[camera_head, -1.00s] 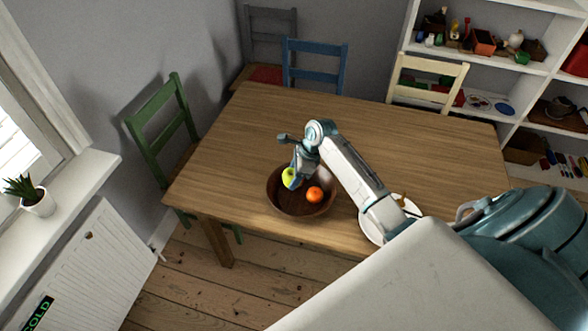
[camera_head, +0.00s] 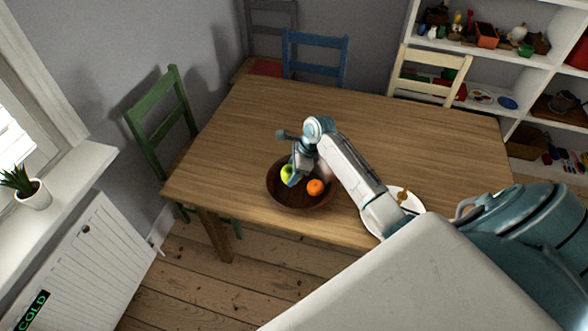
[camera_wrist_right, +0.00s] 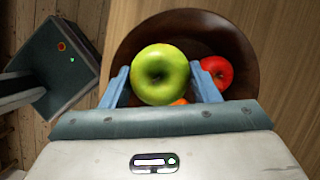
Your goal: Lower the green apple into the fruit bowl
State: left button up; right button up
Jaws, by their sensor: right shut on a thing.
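The green apple (camera_head: 287,173) is held by my right gripper (camera_head: 293,177) over the left part of the brown fruit bowl (camera_head: 287,203). In the right wrist view the green apple (camera_wrist_right: 160,74) sits between the two blue fingers (camera_wrist_right: 164,88), which are shut on it. The fruit bowl (camera_wrist_right: 133,45) lies behind it in that view. I cannot tell whether the apple touches the bowl. My left gripper is not in view.
An orange (camera_head: 315,187) lies in the bowl; it shows partly in the wrist view (camera_wrist_right: 180,101), beside a red fruit (camera_wrist_right: 218,71). A white plate (camera_head: 412,200) stands to the right on the wooden table (camera_head: 250,125). The table's far part is clear.

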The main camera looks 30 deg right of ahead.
jog(key=shift+a+f, duration=0.1)
jog(key=shift+f, duration=0.05)
dwell(0.5)
jog(key=shift+f+b, duration=0.4)
jog(key=shift+f, duration=1.85)
jog(key=shift+f+b, duration=0.9)
jog(key=shift+f, duration=1.6)
jog(key=o, duration=1.1)
jog(key=b+v, duration=0.1)
jog(key=v, duration=0.9)
jog(key=shift+r+b, duration=0.4)
